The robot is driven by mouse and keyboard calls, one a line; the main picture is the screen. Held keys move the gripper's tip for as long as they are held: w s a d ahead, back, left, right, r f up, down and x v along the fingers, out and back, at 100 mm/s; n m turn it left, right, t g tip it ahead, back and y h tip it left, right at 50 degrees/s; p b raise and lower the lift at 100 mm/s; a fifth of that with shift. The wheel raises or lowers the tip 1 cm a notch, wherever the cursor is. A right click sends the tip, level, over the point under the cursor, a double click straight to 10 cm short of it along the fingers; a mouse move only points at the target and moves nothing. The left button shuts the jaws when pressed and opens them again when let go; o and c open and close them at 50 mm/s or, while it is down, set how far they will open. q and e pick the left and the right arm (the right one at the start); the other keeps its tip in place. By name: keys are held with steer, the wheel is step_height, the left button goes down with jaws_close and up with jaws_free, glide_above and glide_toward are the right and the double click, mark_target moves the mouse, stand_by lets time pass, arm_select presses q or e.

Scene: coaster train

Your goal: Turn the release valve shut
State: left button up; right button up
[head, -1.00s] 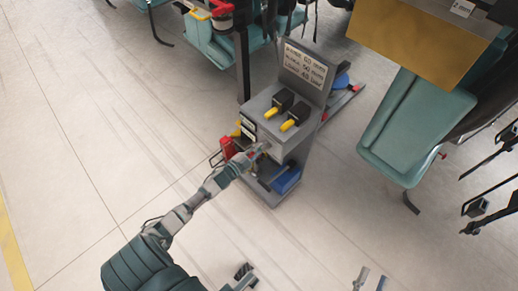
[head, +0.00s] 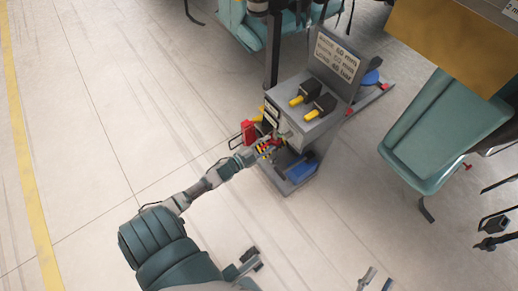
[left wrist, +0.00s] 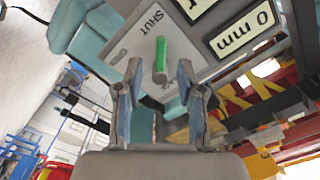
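The release valve shows in the left wrist view as a green handle (left wrist: 160,60) on a grey plate (left wrist: 130,45) lettered "SHUT". My left gripper (left wrist: 159,72) is open, with its two fingertips on either side of the handle in the picture and visible gaps to it. I cannot tell how deep the handle sits between them. In the head view my left gripper (head: 272,148) is at the side of the grey console (head: 320,128), and the valve is not clear there. My right gripper (head: 375,280) shows only its two separated fingertips at the bottom edge, open and empty.
Two black blocks with yellow levers (head: 297,101) sit on the console top, below a sign panel (head: 337,55). A teal seat (head: 440,130) stands to the right. The floor in front is clear.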

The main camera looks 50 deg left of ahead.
arm_select(q)
steer(key=s, duration=0.5)
steer(key=shift+s+a, duration=0.1)
steer(key=shift+a, duration=0.1)
